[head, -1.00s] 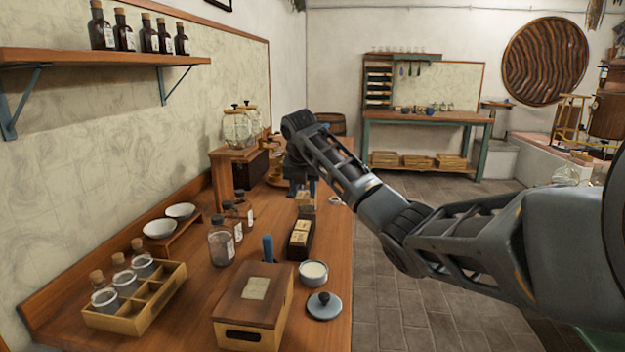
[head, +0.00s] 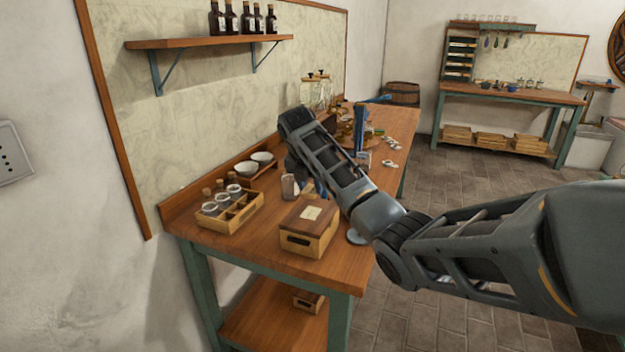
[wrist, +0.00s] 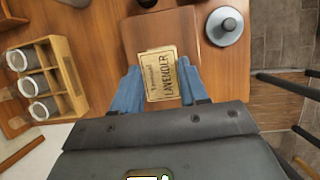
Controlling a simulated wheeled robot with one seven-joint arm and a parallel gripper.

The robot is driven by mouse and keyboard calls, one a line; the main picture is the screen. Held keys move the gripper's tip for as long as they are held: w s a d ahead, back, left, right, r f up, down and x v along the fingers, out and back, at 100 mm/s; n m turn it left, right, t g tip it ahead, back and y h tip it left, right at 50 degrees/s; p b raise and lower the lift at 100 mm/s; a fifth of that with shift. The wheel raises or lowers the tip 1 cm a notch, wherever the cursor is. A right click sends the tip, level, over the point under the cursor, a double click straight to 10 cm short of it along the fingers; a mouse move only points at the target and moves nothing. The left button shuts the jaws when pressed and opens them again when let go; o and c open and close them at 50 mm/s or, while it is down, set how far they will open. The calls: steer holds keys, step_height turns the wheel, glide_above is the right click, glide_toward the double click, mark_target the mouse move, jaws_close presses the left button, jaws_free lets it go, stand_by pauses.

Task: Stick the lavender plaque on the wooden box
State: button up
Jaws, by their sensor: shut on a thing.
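My gripper's blue fingers are shut on the lavender plaque (wrist: 162,72), a pale rectangle lettered LAVENDER, which appears over the lid. I cannot tell whether the plaque touches the lid.
A compartment tray (head: 228,214) with corked jars stands left of the box. A round grey lid with a dark knob (wrist: 225,26) lies close beside the box. A glass jar (head: 289,187) and white bowls (head: 262,157) stand behind. The bench's front edge is close to the box.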

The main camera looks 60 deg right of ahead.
mark_target(310, 190)
steer(key=shift+d+f+b, duration=0.1)
steer(key=shift+f+b, duration=0.65)
steer(key=shift+f, duration=2.4)
steer(key=o, duration=1.1)
steer(key=shift+r+p, duration=0.9)
steer(key=shift+r, duration=2.65)
steer(key=shift+f, duration=0.1)
